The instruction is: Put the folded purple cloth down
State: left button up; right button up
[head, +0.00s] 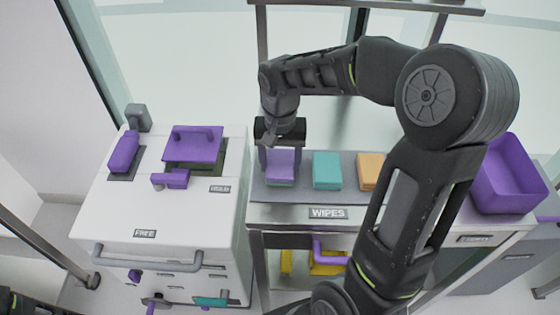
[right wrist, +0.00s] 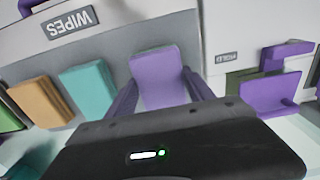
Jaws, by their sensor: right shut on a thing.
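The folded purple cloth (head: 281,168) is at the left end of the grey mat (head: 258,186) behind the WIPES label. My right gripper (head: 280,148) reaches down over it from above and is shut on it. In the right wrist view the cloth (right wrist: 160,78) sits between the two fingers. It looks level with the teal cloth beside it, but I cannot tell whether its underside touches the mat. My left gripper is out of view.
A teal cloth (head: 327,170) and an orange cloth (head: 371,170) lie to the right on the mat. A white cart (head: 165,215) with purple fittings stands close on the left. A purple bin (head: 508,175) stands at the right end of the counter.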

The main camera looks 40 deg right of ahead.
aim_at(280, 165)
jog(key=shift+f, duration=0.25)
jog(key=shift+f, duration=0.2)
jog(key=o, duration=1.2)
jog(key=shift+r, duration=0.2)
jog(key=shift+r, duration=0.2)
notch_tip(280, 165, up, 12)
jog(key=shift+f, duration=0.15)
jog(key=shift+a+f, duration=0.1)
